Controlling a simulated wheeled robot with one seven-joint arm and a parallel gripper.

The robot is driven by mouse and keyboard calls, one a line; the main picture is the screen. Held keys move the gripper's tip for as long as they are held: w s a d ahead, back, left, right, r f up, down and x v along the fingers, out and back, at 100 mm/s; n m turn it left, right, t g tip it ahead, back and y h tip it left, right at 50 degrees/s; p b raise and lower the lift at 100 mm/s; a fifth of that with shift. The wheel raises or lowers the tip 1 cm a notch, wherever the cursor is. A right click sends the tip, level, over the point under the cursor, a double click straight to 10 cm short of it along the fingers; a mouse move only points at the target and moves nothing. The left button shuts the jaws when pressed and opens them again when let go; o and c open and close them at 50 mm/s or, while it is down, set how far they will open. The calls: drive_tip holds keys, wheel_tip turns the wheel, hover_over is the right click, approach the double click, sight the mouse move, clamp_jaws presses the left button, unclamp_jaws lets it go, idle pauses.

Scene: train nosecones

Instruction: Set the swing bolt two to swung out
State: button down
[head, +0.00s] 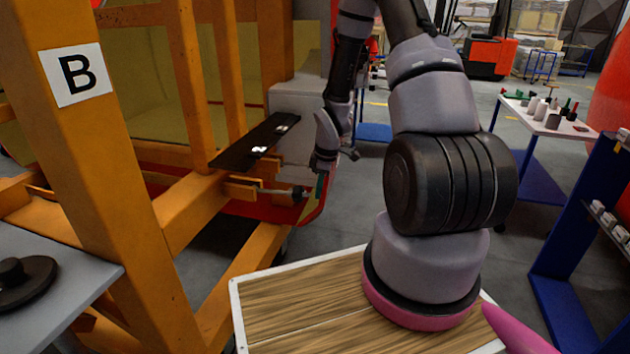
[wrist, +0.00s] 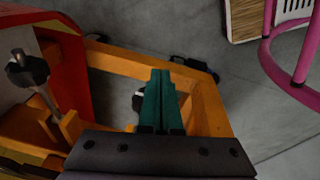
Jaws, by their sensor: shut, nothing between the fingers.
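A swing bolt (head: 278,191) with a thin metal rod and a dark knob shows in the head view, by a small orange bracket at the frame's edge. In the wrist view a bolt with a dark knob (wrist: 27,70) lies at the left, its rod running into an orange bracket (wrist: 68,126). I cannot read which bolt is number two. My gripper (head: 320,186) is just right of the bolt's knob in the head view. Its green fingers (wrist: 161,75) are shut and empty, apart from the left knob. A small dark and pale part (wrist: 138,101) is partly hidden behind them.
An orange frame (head: 105,150) marked B fills the left, with a black plate (head: 240,150) above the bolt. A red edge (wrist: 70,60) stands beside the left knob. A grey table (head: 60,300) is at front left. Open floor (head: 335,225) lies right of the frame.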

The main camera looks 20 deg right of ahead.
drive_tip(key=shift+f+y, duration=0.4)
drive_tip(key=shift+f, duration=0.4)
